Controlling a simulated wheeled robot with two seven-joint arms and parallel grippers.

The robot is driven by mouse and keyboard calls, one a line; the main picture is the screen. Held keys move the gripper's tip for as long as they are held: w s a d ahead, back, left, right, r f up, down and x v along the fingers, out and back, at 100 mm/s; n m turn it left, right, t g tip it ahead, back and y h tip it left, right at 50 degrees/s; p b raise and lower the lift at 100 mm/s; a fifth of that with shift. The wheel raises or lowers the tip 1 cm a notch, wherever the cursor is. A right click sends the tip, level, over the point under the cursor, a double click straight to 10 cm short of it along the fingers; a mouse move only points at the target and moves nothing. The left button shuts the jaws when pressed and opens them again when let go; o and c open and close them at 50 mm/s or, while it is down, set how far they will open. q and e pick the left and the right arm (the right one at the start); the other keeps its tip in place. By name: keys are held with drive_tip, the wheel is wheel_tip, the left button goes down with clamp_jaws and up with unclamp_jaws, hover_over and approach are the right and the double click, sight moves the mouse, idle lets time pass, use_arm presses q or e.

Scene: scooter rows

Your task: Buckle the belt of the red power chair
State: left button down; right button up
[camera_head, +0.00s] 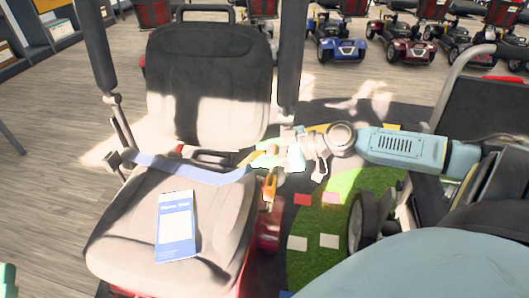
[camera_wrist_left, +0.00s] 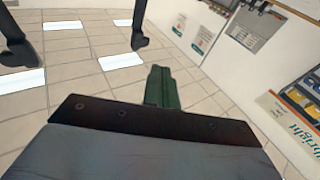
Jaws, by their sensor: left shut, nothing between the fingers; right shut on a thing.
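The red power chair (camera_head: 205,95) has a grey seat and back and fills the left of the head view. Its lavender-blue belt (camera_head: 195,171) runs from the left side of the seat across to the right side. My right gripper (camera_head: 262,158) is shut on the belt's right end, at the seat's right edge. An orange part (camera_head: 269,186) shows just below the fingers; I cannot tell whether the belt end is in a buckle there. My left gripper (camera_wrist_left: 162,88) is shut and empty in the left wrist view, away from the chair.
A blue and white leaflet (camera_head: 175,226) lies on the seat. The chair's two dark armrests stand raised. Another wheeled chair (camera_head: 470,100) is close on the right. Several scooters stand at the back. The left wrist view shows tiled floor and posters (camera_wrist_left: 197,32) on a white wall.

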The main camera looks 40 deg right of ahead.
use_arm(q)
drive_tip(key=shift+s+r+t+h+b, duration=0.2)
drive_tip(key=shift+s+r+t+b, duration=0.15)
drive_tip(key=shift+r+t, duration=0.45)
drive_tip(key=shift+s+r+t+h+b, duration=0.25)
drive_tip(key=shift+s+r+t, duration=0.25)
drive_tip(key=shift+r, duration=0.45)
drive_tip(key=shift+s+r+t+h+b, duration=0.15)
drive_tip(key=shift+s+r+t+b, duration=0.15)
drive_tip(key=shift+r+t, duration=0.55)
use_arm(e)
drive_tip(key=shift+f, duration=1)
use_arm(q)
drive_tip(key=shift+d, duration=0.1)
